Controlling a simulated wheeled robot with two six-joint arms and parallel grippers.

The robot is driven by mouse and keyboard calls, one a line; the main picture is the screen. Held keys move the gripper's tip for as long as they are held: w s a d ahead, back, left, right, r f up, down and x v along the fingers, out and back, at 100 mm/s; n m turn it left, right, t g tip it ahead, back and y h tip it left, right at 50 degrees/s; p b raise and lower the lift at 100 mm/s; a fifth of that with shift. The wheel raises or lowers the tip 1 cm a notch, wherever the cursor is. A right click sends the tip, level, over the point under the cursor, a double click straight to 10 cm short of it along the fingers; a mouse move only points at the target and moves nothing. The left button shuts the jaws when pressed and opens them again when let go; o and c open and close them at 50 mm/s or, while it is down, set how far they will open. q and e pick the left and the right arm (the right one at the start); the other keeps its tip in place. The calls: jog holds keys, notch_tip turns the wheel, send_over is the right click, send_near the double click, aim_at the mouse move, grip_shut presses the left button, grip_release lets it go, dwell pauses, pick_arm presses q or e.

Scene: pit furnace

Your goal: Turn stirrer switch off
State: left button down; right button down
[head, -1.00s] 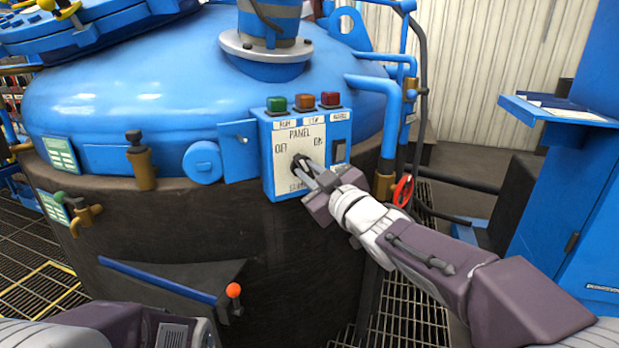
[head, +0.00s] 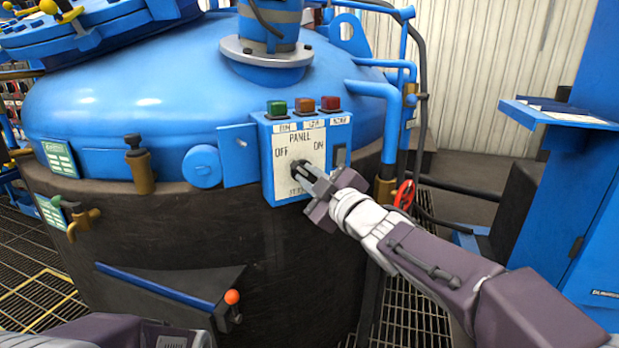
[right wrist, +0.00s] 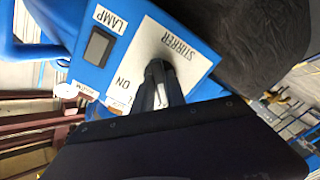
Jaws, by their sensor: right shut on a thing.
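The stirrer switch is a small dark knob (head: 296,167) on the white face of the blue control panel (head: 265,165), below and between the OFF and ON labels. My right gripper (head: 306,174) is shut on this knob, coming from the lower right. In the right wrist view, its fingers (right wrist: 163,88) reach the dark knob (right wrist: 156,68) beside the STIRRER label. The fingers cover much of the knob, so I cannot tell which way it points. Part of my left arm shows at the lower left of the head view; its gripper is out of view.
The panel is on a large blue-topped vessel (head: 110,100). Pipes and a red handwheel (head: 404,194) stand close to my right arm. An orange-tipped lever (head: 232,297) is below.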

jog(key=shift+f, duration=0.1)
jog(key=c, duration=1.4)
grip_release()
jog(key=shift+o, duration=0.2)
jog(key=p+v, duration=0.3)
jog(key=v, duration=0.6)
